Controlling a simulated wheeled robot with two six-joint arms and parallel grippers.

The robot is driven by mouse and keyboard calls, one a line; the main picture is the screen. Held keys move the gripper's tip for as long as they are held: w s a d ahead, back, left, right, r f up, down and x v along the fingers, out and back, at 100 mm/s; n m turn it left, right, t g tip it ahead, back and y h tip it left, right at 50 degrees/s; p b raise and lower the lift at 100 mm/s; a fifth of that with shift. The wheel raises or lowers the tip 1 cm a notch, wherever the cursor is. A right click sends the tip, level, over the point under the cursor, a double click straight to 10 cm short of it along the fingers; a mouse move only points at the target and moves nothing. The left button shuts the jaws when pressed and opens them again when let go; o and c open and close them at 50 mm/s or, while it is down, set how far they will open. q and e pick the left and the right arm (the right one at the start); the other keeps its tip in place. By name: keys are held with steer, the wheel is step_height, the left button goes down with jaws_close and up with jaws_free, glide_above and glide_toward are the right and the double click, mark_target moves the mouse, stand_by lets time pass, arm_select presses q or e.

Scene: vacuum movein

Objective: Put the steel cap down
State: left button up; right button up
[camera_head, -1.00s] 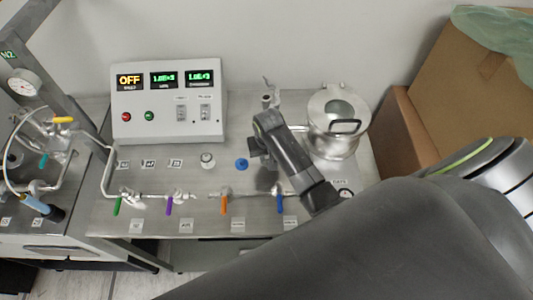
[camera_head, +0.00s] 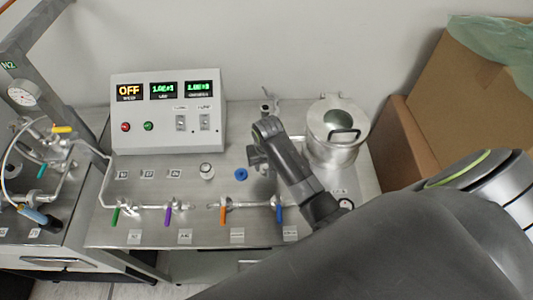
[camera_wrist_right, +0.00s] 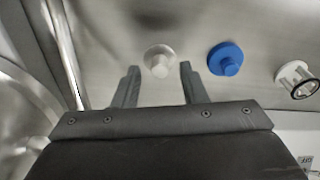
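The steel cap (camera_wrist_right: 160,60) shows in the right wrist view as a pale round metal knob on the steel worktop (camera_wrist_right: 110,35). It lies just beyond the gap between my right gripper's fingertips (camera_wrist_right: 158,76), with clear space to each finger. The right gripper is open. In the head view my right gripper (camera_head: 257,155) hangs over the worktop, and I cannot make out the steel cap there. A blue cap (camera_head: 241,174) sits just left of the gripper; it also shows in the wrist view (camera_wrist_right: 228,58). My left gripper is not in view.
A lidded steel pot (camera_head: 334,135) stands right of the gripper. A control box (camera_head: 168,112) with displays stands at back left. A pipe with coloured valve handles (camera_head: 222,213) runs along the front. A small white-topped fitting (camera_head: 207,171) stands left of the blue cap. Cardboard boxes (camera_head: 450,95) are at right.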

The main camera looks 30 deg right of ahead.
step_height(320, 180, up, 11)
steer(key=s, duration=0.1)
steer(key=shift+s+a, duration=0.15)
steer(key=shift+f, duration=0.15)
stand_by(0.5)
